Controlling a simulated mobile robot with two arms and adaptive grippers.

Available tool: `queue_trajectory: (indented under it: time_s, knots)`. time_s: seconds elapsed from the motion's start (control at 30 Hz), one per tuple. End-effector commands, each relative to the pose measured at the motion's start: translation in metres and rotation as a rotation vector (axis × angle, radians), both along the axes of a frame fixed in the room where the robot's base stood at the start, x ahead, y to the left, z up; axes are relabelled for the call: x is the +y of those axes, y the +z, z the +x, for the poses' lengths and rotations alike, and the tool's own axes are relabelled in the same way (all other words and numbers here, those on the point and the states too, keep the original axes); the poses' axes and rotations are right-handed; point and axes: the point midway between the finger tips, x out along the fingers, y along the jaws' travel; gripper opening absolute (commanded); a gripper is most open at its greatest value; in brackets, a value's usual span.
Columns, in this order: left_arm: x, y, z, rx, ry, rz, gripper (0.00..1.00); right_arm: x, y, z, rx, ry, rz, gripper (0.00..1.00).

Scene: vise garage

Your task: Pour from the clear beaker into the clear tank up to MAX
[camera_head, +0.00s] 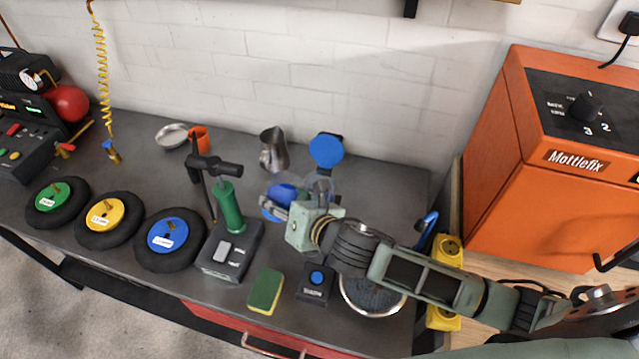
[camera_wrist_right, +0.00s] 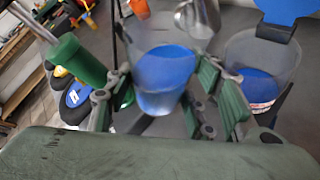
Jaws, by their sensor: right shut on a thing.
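My right gripper (camera_head: 280,208) is shut on the clear beaker (camera_head: 284,192), which holds blue liquid. In the right wrist view the beaker (camera_wrist_right: 163,85) sits between the green finger pads of the right gripper (camera_wrist_right: 165,100). The clear tank (camera_wrist_right: 258,75) stands just right of the beaker, its blue lid (camera_wrist_right: 290,10) raised, with blue liquid and a printed label low on its wall. In the head view the tank (camera_head: 320,183) is partly hidden behind my right wrist; its open lid (camera_head: 326,151) shows. The MAX mark cannot be read. My left gripper is not in view.
A green-handled pump (camera_head: 228,205) stands left of the beaker, and a steel pitcher (camera_head: 273,150) behind it. A sponge (camera_head: 265,291), a small black box (camera_head: 315,284) and a round pan (camera_head: 372,297) lie in front. Several wheels line the left. An orange Mottlefix machine (camera_head: 550,165) stands right.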

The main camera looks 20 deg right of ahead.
Motion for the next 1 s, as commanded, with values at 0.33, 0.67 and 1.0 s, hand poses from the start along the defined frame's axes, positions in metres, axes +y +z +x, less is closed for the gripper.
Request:
queue_trajectory:
  time_s: [0.33,0.67,1.0]
  knots:
    - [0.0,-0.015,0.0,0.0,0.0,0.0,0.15,-0.013,0.01,0.005,0.051,0.0,0.153,0.17]
    - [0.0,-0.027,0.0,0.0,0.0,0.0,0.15,-0.016,0.02,0.006,0.104,0.001,0.3,0.17]
    - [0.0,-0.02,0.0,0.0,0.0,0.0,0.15,-0.016,0.026,0.006,0.119,0.001,0.341,0.17]
